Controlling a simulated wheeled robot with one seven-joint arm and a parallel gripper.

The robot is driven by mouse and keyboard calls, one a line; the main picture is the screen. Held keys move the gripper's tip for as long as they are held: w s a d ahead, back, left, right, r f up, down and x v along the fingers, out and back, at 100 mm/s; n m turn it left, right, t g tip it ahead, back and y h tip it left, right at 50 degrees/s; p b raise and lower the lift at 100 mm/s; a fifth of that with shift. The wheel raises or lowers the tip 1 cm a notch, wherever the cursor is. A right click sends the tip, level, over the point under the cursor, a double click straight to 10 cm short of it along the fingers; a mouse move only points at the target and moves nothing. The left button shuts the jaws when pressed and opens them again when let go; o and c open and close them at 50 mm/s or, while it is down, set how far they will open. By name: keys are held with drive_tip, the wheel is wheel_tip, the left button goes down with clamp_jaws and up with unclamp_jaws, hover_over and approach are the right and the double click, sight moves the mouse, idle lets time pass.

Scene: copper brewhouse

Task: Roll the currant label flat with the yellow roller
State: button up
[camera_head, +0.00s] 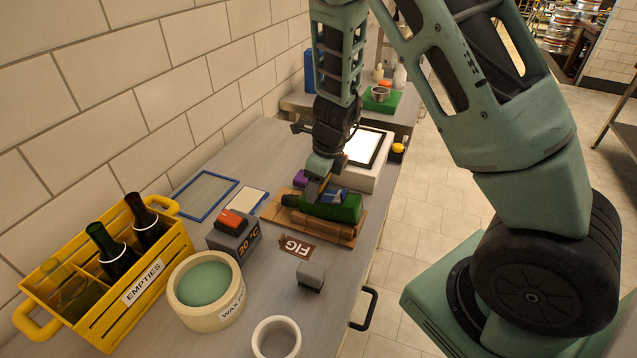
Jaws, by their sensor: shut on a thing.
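A dark green bottle (346,209) lies on its side on a wooden cradle (338,233), neck to the left. A blue patch (329,195), perhaps a label, shows on its upper side; I cannot read it. My gripper (317,191) points down right over the bottle. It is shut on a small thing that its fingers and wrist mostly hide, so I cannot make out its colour. I cannot tell whether that thing touches the bottle. No yellow roller can be made out clearly. A brown label reading FIG (295,248) lies flat on the bench in front.
A yellow EMPTIES crate (160,272) with bottles, a wax pot (208,289), a heater block (234,240), a grey block (311,276) and a white ring (276,338) stand in front. A blue frame (205,194) lies left; a light box (361,158) stands behind.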

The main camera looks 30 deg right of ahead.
sight(331, 196)
drive_tip(key=shift+s+d, duration=0.15)
drive_tip(key=shift+s, duration=0.05)
drive_tip(key=shift+s+d, duration=0.1)
drive_tip(key=shift+s, duration=0.1)
drive_tip(key=shift+s+d+r, duration=0.2)
drive_tip(key=shift+s+d, duration=0.05)
drive_tip(key=shift+s, duration=0.15)
idle(0.9)
drive_tip(key=shift+s+d, duration=0.2)
drive_tip(key=shift+s+d+r, duration=0.25)
drive_tip(key=shift+s+d, duration=0.25)
drive_tip(key=shift+s, duration=0.3)
idle(1.0)
drive_tip(key=shift+s+d, duration=0.15)
drive_tip(key=shift+s, duration=0.1)
drive_tip(key=shift+w, duration=0.15)
idle(0.7)
drive_tip(key=shift+w+a, duration=0.25)
